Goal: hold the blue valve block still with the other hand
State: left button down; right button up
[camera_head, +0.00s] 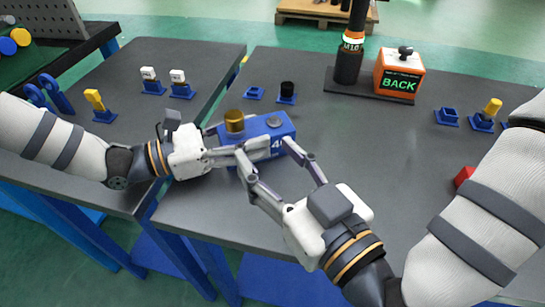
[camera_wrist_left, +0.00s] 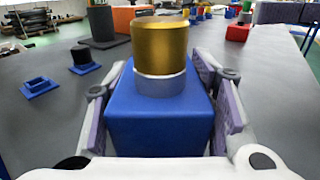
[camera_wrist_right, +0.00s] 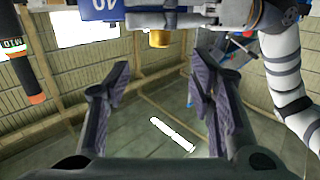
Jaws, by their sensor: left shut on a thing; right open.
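The blue valve block (camera_head: 272,128), with a brass cap (camera_head: 234,120) on top and a white number on its side, is near the front edge of the dark table. My left gripper (camera_head: 228,148) is shut on it from the left; in the left wrist view the fingers lie along both sides of the block (camera_wrist_left: 158,115). I cannot tell whether its base touches the table. My right gripper (camera_head: 268,156) is open, its fingers spread at the block's near side. In the right wrist view the block (camera_wrist_right: 100,10) is at the top edge, beyond the empty fingers.
An orange box marked BACK (camera_head: 399,75) and a dark post (camera_head: 350,60) stand at the back. Small blue holders (camera_head: 447,117) sit right and behind the block. A red piece (camera_head: 464,176) lies near my right arm. Another table (camera_head: 135,75) with small fittings is at left.

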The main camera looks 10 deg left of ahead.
jog(key=shift+w, duration=0.1)
jog(key=c, duration=0.3)
jog(key=w+r, duration=0.1)
jog(key=w, duration=0.2)
jog(key=w+a+r+n, duration=0.1)
jog(key=w, duration=0.1)
jog(key=w+a+r+n+g+y, duration=0.1)
jog(key=w, duration=0.2)
jog(key=shift+w+a+r, duration=0.1)
jog(key=shift+w+a, duration=0.1)
jog(key=shift+w, duration=0.15)
jog(key=shift+c, duration=0.2)
jog(key=w+d+r+n+g+h, duration=0.2)
jog(key=w+d+r, duration=0.1)
jog(key=w+r, duration=0.3)
jog(key=w+d+r+n+g+h, duration=0.1)
jog(key=w+d+r+g+h, duration=0.15)
jog(key=w+r, duration=0.4)
jog(key=n+g+h, duration=0.2)
jog(key=n+g, duration=0.2)
jog(key=g, duration=0.3)
send_near(234, 114)
jog(key=x, duration=0.9)
jog(key=shift+a+f, duration=0.1)
jog(key=shift+f, duration=0.1)
jog(key=shift+a+f, duration=0.2)
jog(key=shift+f, duration=0.1)
